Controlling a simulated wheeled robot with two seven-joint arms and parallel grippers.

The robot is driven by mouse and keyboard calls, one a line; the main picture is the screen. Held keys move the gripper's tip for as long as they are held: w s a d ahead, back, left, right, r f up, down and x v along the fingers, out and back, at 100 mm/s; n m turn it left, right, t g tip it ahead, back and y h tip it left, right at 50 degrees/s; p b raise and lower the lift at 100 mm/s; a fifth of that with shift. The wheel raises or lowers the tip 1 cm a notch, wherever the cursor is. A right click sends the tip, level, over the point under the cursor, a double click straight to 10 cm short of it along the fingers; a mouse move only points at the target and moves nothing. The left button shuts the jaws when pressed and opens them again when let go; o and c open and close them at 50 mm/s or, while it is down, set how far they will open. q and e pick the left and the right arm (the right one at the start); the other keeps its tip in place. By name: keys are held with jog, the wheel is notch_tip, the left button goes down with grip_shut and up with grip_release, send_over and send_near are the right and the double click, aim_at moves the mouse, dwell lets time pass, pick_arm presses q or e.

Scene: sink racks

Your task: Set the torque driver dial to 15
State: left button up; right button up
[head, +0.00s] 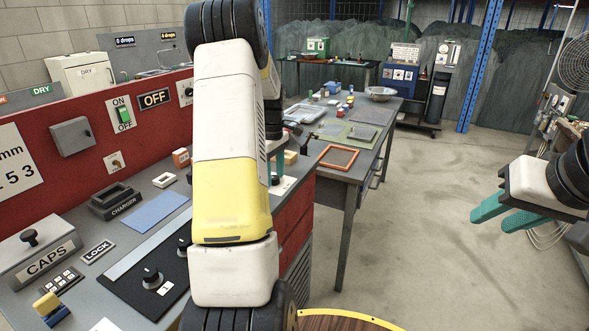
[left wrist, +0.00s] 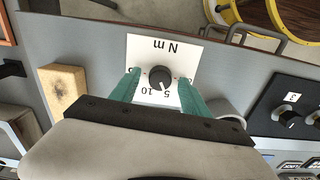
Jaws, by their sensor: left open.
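The torque dial is a black knob (left wrist: 160,78) on a white card with upside-down "N m" in the left wrist view. The numbers 5 and 10 show below it, and a pale mark on the knob seems to point towards the 5; other numbers are hidden or unclear. My left gripper (left wrist: 160,88) is open, with one teal finger on each side of the knob; I cannot tell if they touch it. In the head view my left arm hides most of this gripper (head: 274,163) and the knob; part of the white card (head: 284,187) shows. My right gripper (head: 507,213) is open and empty, far right.
A wooden block (left wrist: 63,91) lies beside the card. A black panel with another knob (head: 152,278) is nearer on the bench. A charger (head: 115,201), a blue mat (head: 155,212) and a caps box (head: 37,255) stand to the left.

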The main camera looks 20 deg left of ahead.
pick_arm(q)
jog(key=shift+c, duration=0.2)
grip_shut()
jog(key=shift+m, duration=0.4)
jog(key=m, duration=0.5)
jog(key=shift+m, duration=0.3)
jog(key=m, duration=1.1)
jog(key=shift+m, duration=0.3)
jog(key=m, duration=0.6)
